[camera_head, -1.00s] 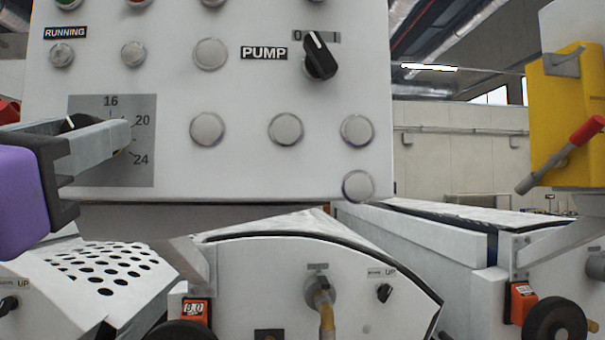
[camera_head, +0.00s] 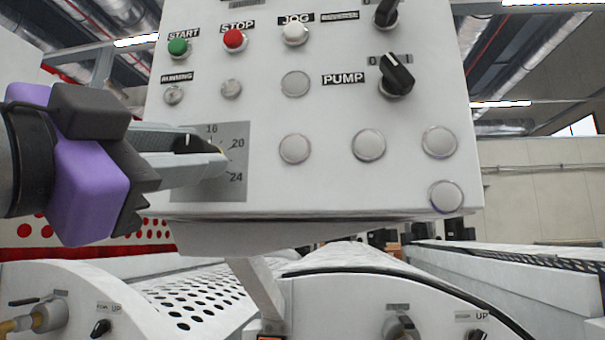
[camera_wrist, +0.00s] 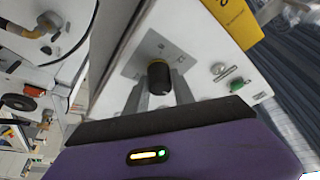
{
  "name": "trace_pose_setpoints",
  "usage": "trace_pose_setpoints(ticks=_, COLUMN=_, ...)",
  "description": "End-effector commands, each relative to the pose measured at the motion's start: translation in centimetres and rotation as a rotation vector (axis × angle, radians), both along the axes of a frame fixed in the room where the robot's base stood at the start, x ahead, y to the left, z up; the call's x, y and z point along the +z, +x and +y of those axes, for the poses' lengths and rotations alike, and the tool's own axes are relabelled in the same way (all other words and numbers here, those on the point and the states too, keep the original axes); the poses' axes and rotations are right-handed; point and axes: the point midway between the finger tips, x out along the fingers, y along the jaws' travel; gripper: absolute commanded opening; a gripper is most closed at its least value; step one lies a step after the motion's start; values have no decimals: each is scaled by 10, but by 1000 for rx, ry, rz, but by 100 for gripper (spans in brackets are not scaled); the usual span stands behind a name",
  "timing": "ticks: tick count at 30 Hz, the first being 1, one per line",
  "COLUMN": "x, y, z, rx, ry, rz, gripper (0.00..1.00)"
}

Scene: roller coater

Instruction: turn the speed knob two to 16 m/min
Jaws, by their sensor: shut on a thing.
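The speed knob is a black knob on a grey dial plate (camera_head: 236,190) with the numbers 16, 20 and 24 showing. In the head view my gripper (camera_head: 215,155) reaches in from the left and its fingers cover most of the knob and the rest of the scale. A white mark shows near the upper finger, but its exact reading is unclear. In the wrist view the black knob (camera_wrist: 159,76) sits between the two grey fingers of my gripper (camera_wrist: 161,88), which is shut on it.
The white panel also carries a black PUMP switch (camera_head: 397,74), a red STOP button (camera_head: 234,39), a green START button (camera_head: 178,46) and several blank round caps right of the dial. White machine covers (camera_head: 370,300) lie below the panel.

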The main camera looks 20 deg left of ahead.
Motion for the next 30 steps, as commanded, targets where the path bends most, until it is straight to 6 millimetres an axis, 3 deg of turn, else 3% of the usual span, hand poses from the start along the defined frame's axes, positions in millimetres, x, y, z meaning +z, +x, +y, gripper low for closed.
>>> trace_pose_setpoints(ticks=12, x=0, y=0, z=0, rx=0, ry=7, rz=2, gripper=0)
trace_pose_setpoints(ticks=13, x=0, y=0, z=0, rx=0, ry=7, rz=2, gripper=32)
trace_pose_setpoints(ticks=16, x=0, y=0, z=0, rx=0, ry=7, rz=2, gripper=51)
trace_pose_setpoints(ticks=26, x=-1, y=-1, z=0, rx=0, ry=6, rz=1, gripper=51)
trace_pose_setpoints(ticks=30, x=-6, y=-14, z=1, rx=2, ry=8, rz=0, gripper=51)
